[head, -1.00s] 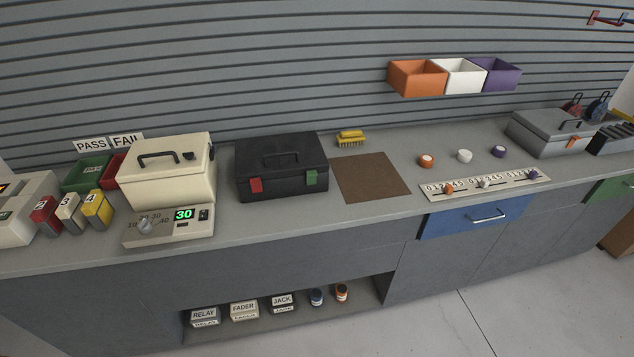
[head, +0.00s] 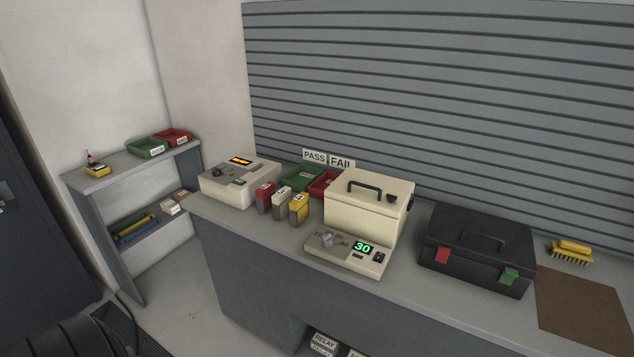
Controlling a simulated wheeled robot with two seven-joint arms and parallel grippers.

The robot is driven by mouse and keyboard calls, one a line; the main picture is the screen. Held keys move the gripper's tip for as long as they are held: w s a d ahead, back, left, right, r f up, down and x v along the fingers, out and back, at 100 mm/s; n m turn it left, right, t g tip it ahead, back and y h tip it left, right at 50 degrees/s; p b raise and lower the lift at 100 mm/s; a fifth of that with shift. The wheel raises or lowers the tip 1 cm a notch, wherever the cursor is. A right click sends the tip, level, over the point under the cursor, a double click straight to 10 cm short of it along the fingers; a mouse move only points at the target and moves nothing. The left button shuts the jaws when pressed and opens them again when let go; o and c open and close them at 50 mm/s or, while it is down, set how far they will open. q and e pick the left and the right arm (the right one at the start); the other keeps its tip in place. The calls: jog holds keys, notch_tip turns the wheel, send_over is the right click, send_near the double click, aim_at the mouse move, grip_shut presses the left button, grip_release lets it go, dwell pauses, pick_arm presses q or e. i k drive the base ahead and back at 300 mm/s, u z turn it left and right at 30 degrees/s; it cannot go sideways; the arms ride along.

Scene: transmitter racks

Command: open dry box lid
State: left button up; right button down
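The likely dry box is the cream box (head: 366,207) on the counter, with a dial and a green display reading 30 on its front base. Its lid (head: 370,188) is shut, with a dark handle (head: 364,188) on top and a small dark knob at the lid's right side. A black case (head: 476,252) with a red and a green latch stands to its right, also shut. Neither of my grippers shows in the head view.
Left of the cream box stand red, white and yellow numbered blocks (head: 281,203), green and red bins, and a cream instrument (head: 239,182). A low shelf unit (head: 128,168) stands at the left wall. A brown mat (head: 585,312) lies at right.

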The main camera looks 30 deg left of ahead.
aim_at(366, 189)
jog(key=u, duration=2.1)
jog(key=i, duration=0.5)
jog(key=z, duration=2.6)
